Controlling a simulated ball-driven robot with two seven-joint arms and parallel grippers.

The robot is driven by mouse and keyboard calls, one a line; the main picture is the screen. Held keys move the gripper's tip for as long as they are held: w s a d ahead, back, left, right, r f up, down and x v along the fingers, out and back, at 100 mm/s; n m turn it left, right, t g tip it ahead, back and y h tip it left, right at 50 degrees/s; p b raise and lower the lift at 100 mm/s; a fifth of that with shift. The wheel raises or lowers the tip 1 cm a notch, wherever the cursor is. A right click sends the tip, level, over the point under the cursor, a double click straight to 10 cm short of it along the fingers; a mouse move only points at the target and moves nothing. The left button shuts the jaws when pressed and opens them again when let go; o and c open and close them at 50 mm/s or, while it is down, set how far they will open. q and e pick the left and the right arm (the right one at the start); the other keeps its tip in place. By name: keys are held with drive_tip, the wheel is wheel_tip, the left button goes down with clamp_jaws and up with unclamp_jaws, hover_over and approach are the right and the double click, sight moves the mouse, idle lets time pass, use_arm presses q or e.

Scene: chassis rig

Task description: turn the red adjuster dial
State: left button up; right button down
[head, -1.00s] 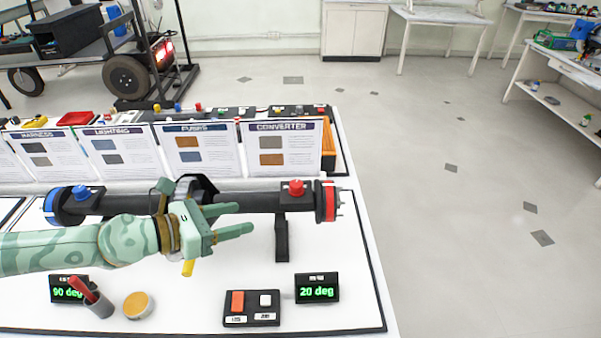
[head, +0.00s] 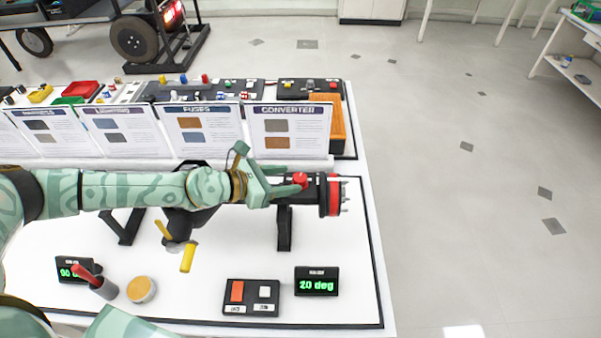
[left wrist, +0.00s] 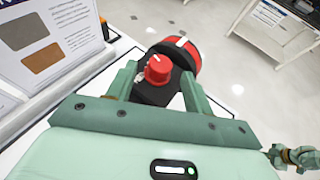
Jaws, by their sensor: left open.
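The red adjuster dial (head: 300,179) sits on top of a black block at the right end of the dark axle bar, beside the red-banded hub (head: 329,196). My left gripper (head: 283,183) reaches in from the left, open, with its fingertips at the dial. In the left wrist view the dial (left wrist: 158,69), with a pale pointer mark, shows between the two open fingers, with no clear grip on it. The display (head: 317,282) in front reads 20 deg. A green part with a brown band, probably my right gripper (left wrist: 290,157), shows small at the right edge; its jaws are unclear.
Upright cards (head: 290,131) stand close behind the bar. My forearm hides the bar's left part.

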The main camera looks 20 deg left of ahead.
sight(297, 178)
use_arm(q)
drive_tip(key=x, duration=0.5)
drive_tip(key=shift+b, duration=0.35)
